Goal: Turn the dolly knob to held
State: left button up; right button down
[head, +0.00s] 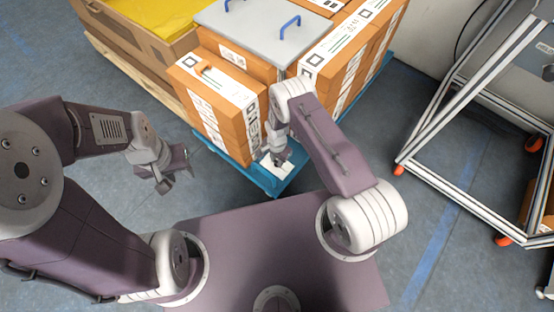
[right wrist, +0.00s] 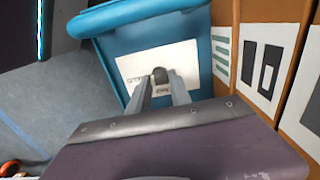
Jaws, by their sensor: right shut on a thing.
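The blue dolly (head: 267,184) shows its front corner under the stacked orange boxes. A white plate (right wrist: 128,66) with small dark lettering, too small to read, lies on the dolly's corner. A small dark knob (right wrist: 160,75) stands on the plate, and my right gripper (right wrist: 163,84) is shut on it, one finger on each side. In the head view my right gripper (head: 278,158) reaches down to the plate and covers the knob. My left gripper (head: 169,178) hangs empty over the floor on the left, its fingers apart.
Orange boxes (head: 217,112) with white labels are stacked on the dolly, under a grey lid (head: 248,36) with blue handles. A carton with yellow lining (head: 150,12) stands at the back left. A metal frame cart (head: 470,95) stands at the right. Floor between is clear.

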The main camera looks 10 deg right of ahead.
dwell(0.5)
jog(key=c, duration=1.2)
grip_release()
jog(key=shift+r, duration=0.15)
notch_tip(320, 180, up, 9)
jog(key=p, duration=0.4)
jog(key=shift+p, duration=0.4)
